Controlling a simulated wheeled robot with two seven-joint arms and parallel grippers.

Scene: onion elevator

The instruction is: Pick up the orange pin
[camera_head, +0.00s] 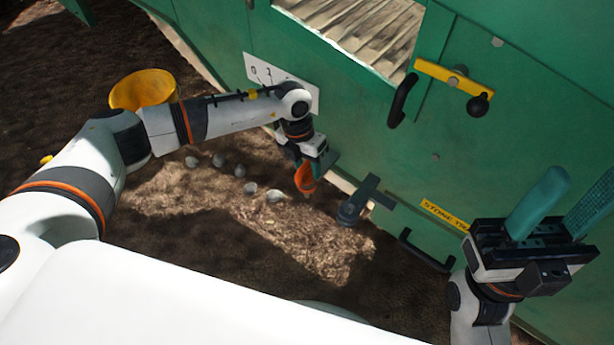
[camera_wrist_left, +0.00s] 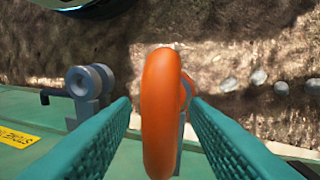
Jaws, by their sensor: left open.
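The orange pin (camera_head: 305,178) shows in the head view low against the green machine wall, at the end of my left arm. In the left wrist view its orange ring (camera_wrist_left: 160,110) stands between my two teal fingers, with a grey part just behind it. My left gripper (camera_head: 320,164) is open around the pin, with gaps visible on both sides of the ring in the wrist view. The pin's far end is hidden. My right gripper (camera_head: 565,205) is open and empty at the right of the head view, its teal fingers pointing up.
A grey latch (camera_head: 360,200) sticks out of the green wall (camera_head: 350,130) right of the pin. A black handle (camera_head: 425,250) is below a yellow label (camera_head: 445,216). Several grey stones (camera_head: 250,187) lie on the ground. A yellow bowl (camera_head: 143,90) is behind my left arm.

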